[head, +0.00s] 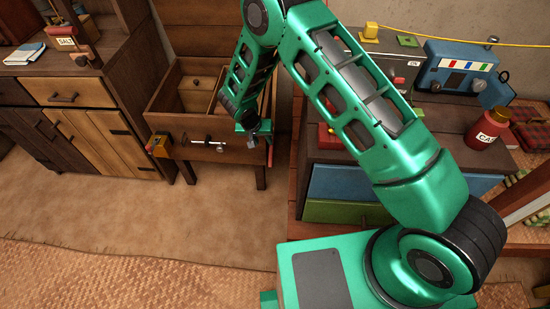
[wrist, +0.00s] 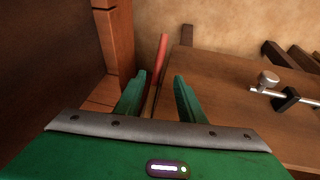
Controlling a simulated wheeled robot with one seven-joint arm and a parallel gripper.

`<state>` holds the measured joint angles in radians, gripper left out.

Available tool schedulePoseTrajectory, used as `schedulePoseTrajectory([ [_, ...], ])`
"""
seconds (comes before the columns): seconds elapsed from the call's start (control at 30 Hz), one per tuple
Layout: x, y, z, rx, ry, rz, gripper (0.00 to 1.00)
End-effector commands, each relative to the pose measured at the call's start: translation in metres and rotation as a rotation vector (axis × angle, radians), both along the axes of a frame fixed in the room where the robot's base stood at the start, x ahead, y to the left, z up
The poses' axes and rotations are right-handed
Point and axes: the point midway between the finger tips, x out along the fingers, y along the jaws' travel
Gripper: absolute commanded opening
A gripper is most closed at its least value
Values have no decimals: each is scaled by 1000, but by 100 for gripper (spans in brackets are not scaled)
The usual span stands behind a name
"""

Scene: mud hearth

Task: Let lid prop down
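A wooden chest (head: 215,153) stands at the back with its lid (head: 205,28) raised and leaning back. A thin stick with a red end (wrist: 162,48), which looks like the lid prop, runs beside the chest in the wrist view. A bit of red (head: 270,153) also shows at the chest's right front corner in the head view. My gripper (wrist: 160,78) is open, its two green fingers apart. The stick shows between the fingers, with a gap on each side; I cannot tell how deep it lies. In the head view my gripper (head: 253,127) is over the chest's right front corner, largely hidden by my arm.
A sliding metal bolt (head: 208,142) is on the chest's front; its knob (wrist: 268,78) shows in the wrist view. A cabinet (head: 95,110) stands left, a workbench (head: 345,182) close right. The floor in front is clear.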

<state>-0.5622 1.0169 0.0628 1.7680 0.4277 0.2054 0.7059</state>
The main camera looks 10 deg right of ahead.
Motion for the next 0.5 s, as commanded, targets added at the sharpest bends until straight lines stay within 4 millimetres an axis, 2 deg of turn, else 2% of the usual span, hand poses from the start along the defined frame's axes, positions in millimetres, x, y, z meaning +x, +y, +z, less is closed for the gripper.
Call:
schedulePoseTrajectory([
  [0.03, -5, 4, -19, -5, -8, -12, 36],
  [0.13, -11, 7, -43, -2, -30, -41, 36],
  [0.3, -13, 10, -62, 2, -50, -64, 36],
  [0.5, -8, 6, -82, 2, -51, -65, 36],
])
